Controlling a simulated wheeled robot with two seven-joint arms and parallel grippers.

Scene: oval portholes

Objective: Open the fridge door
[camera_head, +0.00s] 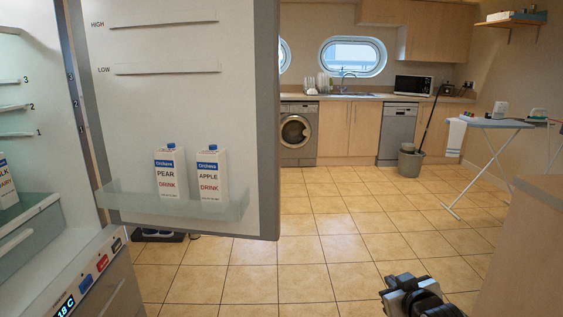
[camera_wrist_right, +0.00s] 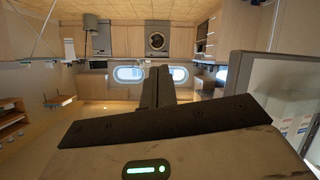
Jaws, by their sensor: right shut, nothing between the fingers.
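The fridge door (camera_head: 255,110) stands wide open in the head view, its inner side facing me. Its clear door shelf (camera_head: 130,203) holds a pear drink carton (camera_head: 170,183) and an apple drink carton (camera_head: 210,185), both upright. The fridge interior (camera_head: 30,70) shows at the far left, with shelf ledges marked 1, 2 and 3. My right gripper (camera_head: 396,288) is at the bottom right, well apart from the door, shut and empty. Its closed fingers also show in the right wrist view (camera_wrist_right: 158,85), where the door (camera_wrist_right: 262,70) stands at the right. My left gripper is out of view.
A control panel (camera_head: 90,278) with buttons and a display sits below the fridge compartment. A wooden-sided counter (camera_head: 525,245) is close at the right. An ironing board (camera_head: 497,123) and a grey bucket (camera_head: 410,162) stand farther back. The tiled floor (camera_head: 330,230) between is clear.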

